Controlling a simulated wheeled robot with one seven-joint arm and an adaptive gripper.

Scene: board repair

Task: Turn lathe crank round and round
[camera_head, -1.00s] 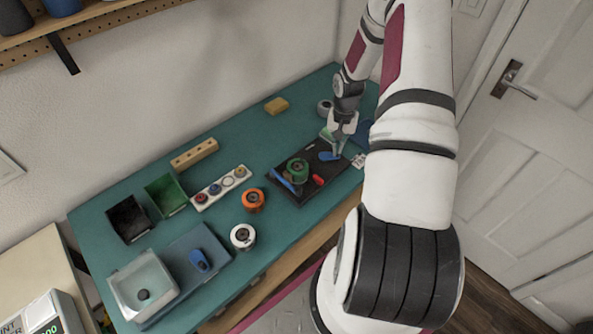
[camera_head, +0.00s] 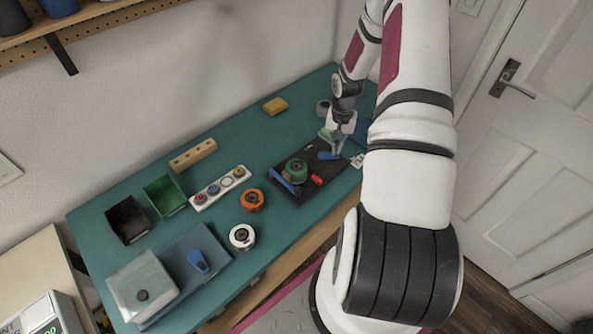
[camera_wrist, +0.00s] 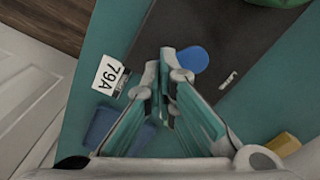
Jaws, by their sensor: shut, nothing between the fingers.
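A dark board (camera_head: 308,190) lies on the teal bench top and carries a green wheel (camera_head: 296,169), a blue lever and a red piece. A flat blue piece (camera_head: 328,156) is at its far right part; I cannot tell for sure which part is the lathe crank. My gripper (camera_head: 338,151) points down just right of that flat blue piece. In the wrist view its fingertips (camera_wrist: 165,70) are together and empty beside a rounded blue end (camera_wrist: 192,60) over the dark board (camera_wrist: 225,30). Whether they touch it is unclear.
A white tag marked 79A (camera_wrist: 109,75) and a blue block (camera_wrist: 118,128) lie near the gripper. A yellow block (camera_head: 276,105) is behind. Orange (camera_head: 252,200) and white (camera_head: 242,237) rolls, bins and a clear box (camera_head: 142,280) stand left. My arm hides the bench's right end.

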